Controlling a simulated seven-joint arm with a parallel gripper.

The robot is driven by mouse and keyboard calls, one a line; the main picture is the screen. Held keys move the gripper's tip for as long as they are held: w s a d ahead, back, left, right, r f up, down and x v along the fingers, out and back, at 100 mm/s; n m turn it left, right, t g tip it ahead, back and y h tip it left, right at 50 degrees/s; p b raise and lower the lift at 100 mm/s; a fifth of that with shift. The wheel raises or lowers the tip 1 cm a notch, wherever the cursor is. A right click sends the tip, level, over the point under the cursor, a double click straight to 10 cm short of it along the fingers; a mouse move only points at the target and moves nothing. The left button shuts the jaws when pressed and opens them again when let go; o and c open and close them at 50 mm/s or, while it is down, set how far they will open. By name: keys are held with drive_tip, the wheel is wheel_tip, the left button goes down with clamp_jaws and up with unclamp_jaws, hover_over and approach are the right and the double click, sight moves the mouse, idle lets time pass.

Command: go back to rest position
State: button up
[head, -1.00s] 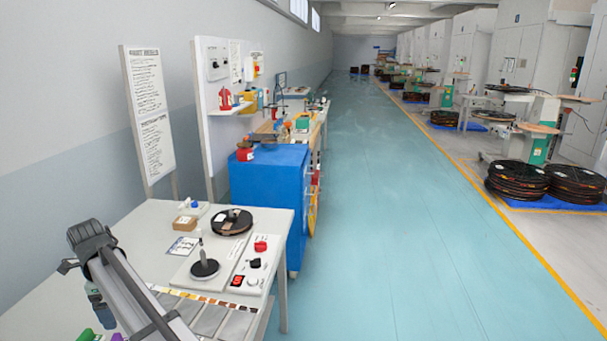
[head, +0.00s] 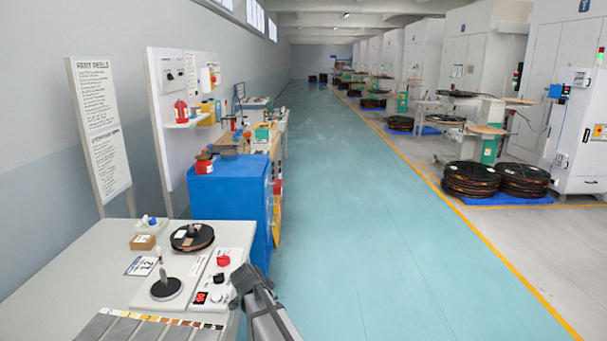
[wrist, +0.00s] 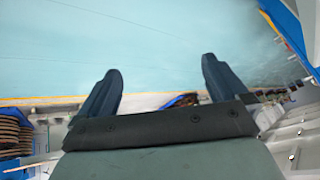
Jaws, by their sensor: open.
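My gripper shows in the wrist view (wrist: 160,85) with its two dark fingers spread apart and nothing between them. In the head view, part of my arm reaches up from the bottom edge, beside the right front of the white table (head: 85,262). It covers part of that table's right edge; the fingertips cannot be made out there.
On the table are a black reel (head: 192,237), a spindle base (head: 166,288), a control panel (head: 215,285) and a small cardboard box (head: 143,242). A blue cabinet (head: 230,195) stands behind. The teal aisle (head: 340,230) is clear. Stacked reels (head: 470,180) stand at the right.

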drive_tip(key=s+d+f+n+g, duration=0.3)
drive_tip(key=s+d+f, duration=0.75)
drive_tip(key=f, duration=0.35)
drive_tip(key=s+d+f+n+g, duration=0.2)
drive_tip(key=s+d+f+g, duration=0.1)
drive_tip(key=s+d+f, duration=0.85)
drive_tip(key=s+d+f+n+g+y, duration=0.1)
drive_tip(key=s+d+f+g, duration=0.1)
drive_tip(key=s, duration=0.9)
drive_tip(key=s+d+f+n+g+y, duration=0.1)
drive_tip(key=s+f, duration=0.4)
drive_tip(key=s, duration=0.6)
drive_tip(key=s+d+f+n+g+y, duration=0.1)
drive_tip(key=s+d+f+n+g, duration=0.1)
drive_tip(key=s, duration=0.9)
drive_tip(key=shift+d+f+n+g, duration=0.4)
drive_tip(key=shift+d+f+g, duration=0.2)
drive_tip(key=shift+f+g, duration=0.15)
